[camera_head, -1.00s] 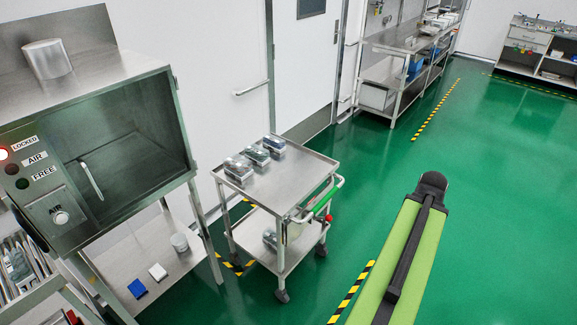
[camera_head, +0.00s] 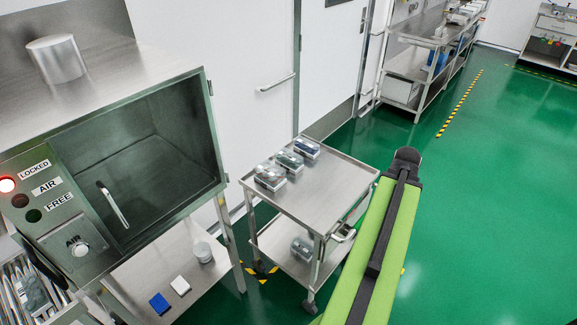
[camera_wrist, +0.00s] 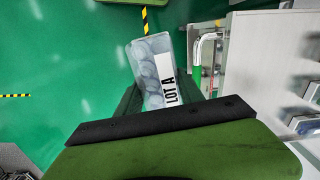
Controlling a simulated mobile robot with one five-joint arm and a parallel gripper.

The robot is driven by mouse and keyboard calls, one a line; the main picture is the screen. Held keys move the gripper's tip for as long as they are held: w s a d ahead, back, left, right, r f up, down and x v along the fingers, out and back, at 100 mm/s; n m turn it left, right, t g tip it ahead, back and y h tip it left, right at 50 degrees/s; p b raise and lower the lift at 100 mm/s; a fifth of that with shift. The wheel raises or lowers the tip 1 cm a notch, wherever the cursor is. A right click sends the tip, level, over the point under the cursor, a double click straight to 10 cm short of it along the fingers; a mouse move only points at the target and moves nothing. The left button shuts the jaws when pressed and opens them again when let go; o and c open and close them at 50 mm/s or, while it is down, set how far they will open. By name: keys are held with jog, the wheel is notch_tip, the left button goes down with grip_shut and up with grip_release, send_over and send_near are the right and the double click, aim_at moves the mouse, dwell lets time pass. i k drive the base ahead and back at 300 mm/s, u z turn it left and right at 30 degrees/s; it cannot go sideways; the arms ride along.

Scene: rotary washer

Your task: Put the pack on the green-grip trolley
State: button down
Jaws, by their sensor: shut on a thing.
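The trolley (camera_head: 325,185) is a steel two-shelf cart in the head view, left of my lime-green arm. The pack is apart from the trolley top.
Several similar packs (camera_head: 288,164) stand along the trolley's far left edge; its near top is bare. Another pack (camera_head: 302,248) is on the lower shelf. A steel hatch cabinet (camera_head: 120,170) with a lit red LOCKED lamp stands left. Green floor right is open.

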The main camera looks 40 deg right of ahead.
aim_at(329, 189)
jog(key=z, duration=0.05)
jog(key=i, duration=0.9)
jog(key=z, duration=0.2)
